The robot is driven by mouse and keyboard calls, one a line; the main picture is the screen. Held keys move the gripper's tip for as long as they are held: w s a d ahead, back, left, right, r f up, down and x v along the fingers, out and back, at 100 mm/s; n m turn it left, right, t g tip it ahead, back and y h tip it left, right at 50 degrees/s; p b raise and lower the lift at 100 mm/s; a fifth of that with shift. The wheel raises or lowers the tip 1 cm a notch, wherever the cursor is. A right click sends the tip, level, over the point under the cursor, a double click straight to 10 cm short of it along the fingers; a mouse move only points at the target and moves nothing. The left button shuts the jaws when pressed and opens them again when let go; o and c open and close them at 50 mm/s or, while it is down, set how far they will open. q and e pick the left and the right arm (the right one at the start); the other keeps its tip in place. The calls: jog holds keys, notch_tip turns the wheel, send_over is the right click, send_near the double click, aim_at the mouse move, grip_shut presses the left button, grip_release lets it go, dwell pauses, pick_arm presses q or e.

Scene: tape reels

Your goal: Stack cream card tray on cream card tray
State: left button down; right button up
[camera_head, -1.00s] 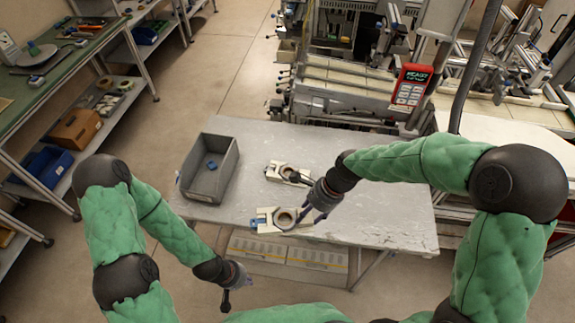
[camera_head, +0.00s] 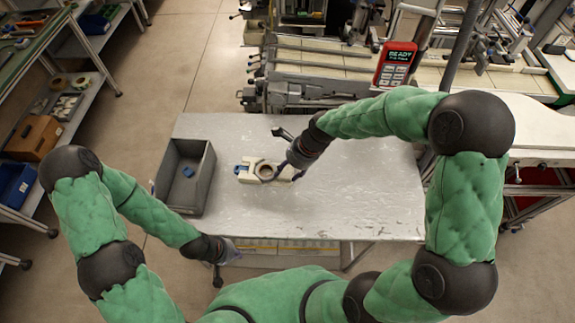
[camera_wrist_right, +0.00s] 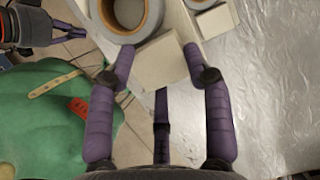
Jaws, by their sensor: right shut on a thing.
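My right gripper (camera_head: 291,172) is shut on a cream card tray (camera_head: 284,172). In the right wrist view the right gripper's fingers (camera_wrist_right: 147,66) flank its cream end block (camera_wrist_right: 160,62), and a grey reel with a round hole (camera_wrist_right: 125,15) lies on this tray. A second cream tray (camera_wrist_right: 215,20) shows partly at the top right there, apart from the held one and looking farther from the camera. In the head view the two trays overlap, and I cannot tell them apart clearly. My left gripper (camera_head: 228,252) hangs low by the table's front edge; its finger opening is unclear.
A grey bin (camera_head: 207,178) with a small blue thing (camera_head: 188,171) stands at the table's left. The grey table (camera_head: 375,205) is clear to the right. A machine with a red display (camera_head: 395,64) stands behind. Shelves (camera_head: 78,85) stand at the left.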

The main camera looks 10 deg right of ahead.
jog(key=w+f, duration=0.2)
jog(key=w+d+f+b, duration=0.1)
jog(key=w+f, duration=0.1)
jog(key=w+d+f, duration=0.1)
jog(key=w+f, duration=0.1)
jog(key=shift+w+d+f, duration=0.15)
jog(key=shift+w, duration=0.15)
jog(key=shift+w+d+f+b, duration=0.1)
jog(key=shift+f+b, duration=0.15)
jog(key=shift+f, duration=0.4)
jog(key=shift+w+a+f+b, duration=0.15)
jog(key=shift+f+b, duration=0.15)
jog(key=shift+f, duration=0.35)
jog(key=shift+w+d+f+b, duration=0.15)
jog(key=shift+f+b, duration=0.1)
jog(key=shift+f, duration=0.4)
jog(key=shift+s, duration=0.1)
jog(key=o, duration=1.3)
jog(key=p+v, duration=0.2)
jog(key=v, duration=1)
jog(key=shift+s, duration=0.1)
